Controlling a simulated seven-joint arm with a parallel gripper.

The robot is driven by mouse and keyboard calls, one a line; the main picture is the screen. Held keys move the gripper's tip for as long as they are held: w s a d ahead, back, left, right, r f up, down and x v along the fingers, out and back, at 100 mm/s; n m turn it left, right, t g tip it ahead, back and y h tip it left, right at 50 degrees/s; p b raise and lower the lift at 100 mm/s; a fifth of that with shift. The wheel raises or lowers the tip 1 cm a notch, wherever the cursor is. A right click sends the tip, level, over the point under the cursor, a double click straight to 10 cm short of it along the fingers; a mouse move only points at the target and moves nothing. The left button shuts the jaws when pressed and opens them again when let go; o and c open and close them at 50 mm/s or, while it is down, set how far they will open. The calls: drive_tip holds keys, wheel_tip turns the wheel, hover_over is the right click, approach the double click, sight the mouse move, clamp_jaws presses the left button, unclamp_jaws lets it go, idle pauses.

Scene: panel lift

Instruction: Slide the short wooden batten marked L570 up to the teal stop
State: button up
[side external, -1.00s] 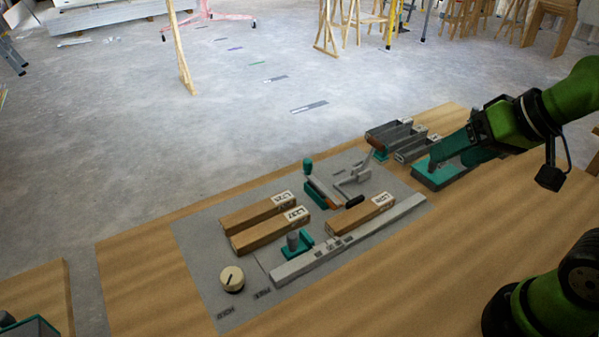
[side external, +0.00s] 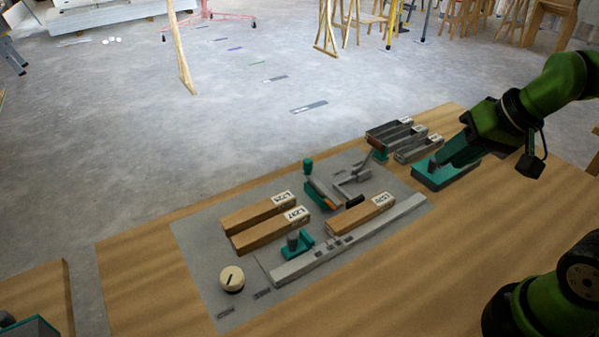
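The short wooden batten (side external: 352,219) lies on the grey panel in the middle of the side external view, along the long grey rail. The label on its right end is too small to read surely as L570. The teal stop (side external: 298,245), a teal block with a grey knob, sits left of the batten's left end, with a gap between them.
Two longer wooden battens (side external: 262,213) lie side by side at left. The grey rail (side external: 350,240) borders the front. A lever clamp (side external: 325,192) stands behind the short batten, a round dial (side external: 231,279) at front left. Grey trays (side external: 405,140) sit behind right. Bare wood lies in front.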

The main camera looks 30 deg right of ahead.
sight(382, 206)
drive_tip(key=w+d+f+m+g, duration=0.1)
drive_tip(key=w+d+f+m, duration=0.1)
drive_tip(key=w+d+f+m+g, duration=0.1)
drive_tip(key=w+d+f+g, duration=0.1)
drive_tip(key=d, duration=0.1)
drive_tip(key=shift+w+d+f+m+y, duration=0.2)
drive_tip(key=shift+w+f+m+y, duration=0.1)
drive_tip(key=shift+f+m+y, duration=0.1)
clamp_jaws()
drive_tip(key=w+d+f+m+g+y, duration=0.3)
drive_tip(key=w+d+f+m+y, duration=0.4)
drive_tip(key=f+m, duration=0.2)
drive_tip(key=x, duration=0.9)
drive_tip(key=shift+w, duration=0.15)
drive_tip(key=shift+a, duration=0.1)
drive_tip(key=a, duration=0.5)
drive_tip(key=shift+a, duration=0.35)
